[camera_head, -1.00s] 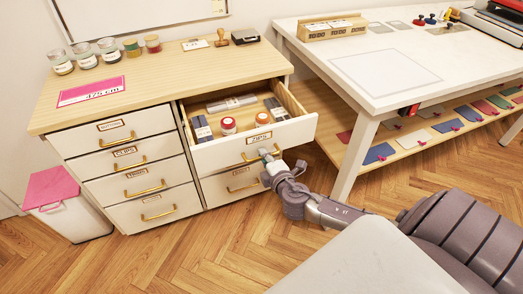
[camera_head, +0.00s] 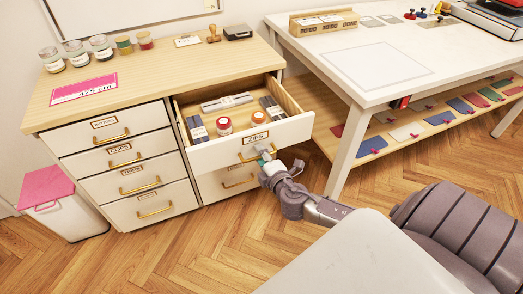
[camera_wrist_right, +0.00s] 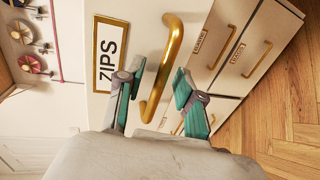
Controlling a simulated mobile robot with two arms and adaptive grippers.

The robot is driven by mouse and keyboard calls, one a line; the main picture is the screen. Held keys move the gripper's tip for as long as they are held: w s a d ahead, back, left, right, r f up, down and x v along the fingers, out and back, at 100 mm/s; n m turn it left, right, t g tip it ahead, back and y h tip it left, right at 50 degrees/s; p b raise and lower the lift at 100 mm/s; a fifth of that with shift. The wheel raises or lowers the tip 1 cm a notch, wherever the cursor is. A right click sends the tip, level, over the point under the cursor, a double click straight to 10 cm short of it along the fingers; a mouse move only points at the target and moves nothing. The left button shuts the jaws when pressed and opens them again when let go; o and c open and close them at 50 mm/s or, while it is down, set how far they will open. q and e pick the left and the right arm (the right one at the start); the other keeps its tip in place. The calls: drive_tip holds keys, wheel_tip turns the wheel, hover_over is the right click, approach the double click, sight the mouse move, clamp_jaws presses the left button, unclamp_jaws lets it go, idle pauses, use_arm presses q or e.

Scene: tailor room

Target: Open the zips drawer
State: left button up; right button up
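The zips drawer (camera_head: 231,151) is the top drawer of the cabinet's right column and stands pulled well out. Its label reads ZIPS, also legible in the wrist view (camera_wrist_right: 111,52). My right gripper (camera_head: 265,153) is at the drawer's brass handle (camera_head: 246,158). In the wrist view its two fingers (camera_wrist_right: 158,92) stand apart on either side of the handle (camera_wrist_right: 173,52), with gaps visible, so it looks open around the bar. My left gripper is not in view.
The wooden cabinet top (camera_head: 150,75) carries jars and a pink card. Other drawers are shut. A white table (camera_head: 375,100) with a low shelf stands to the right, close to the drawer's right side. A pink-lidded bin (camera_head: 62,215) is at left. Floor in front is clear.

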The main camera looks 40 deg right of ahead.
drive_tip(key=v, duration=1.2)
drive_tip(key=shift+d, duration=0.1)
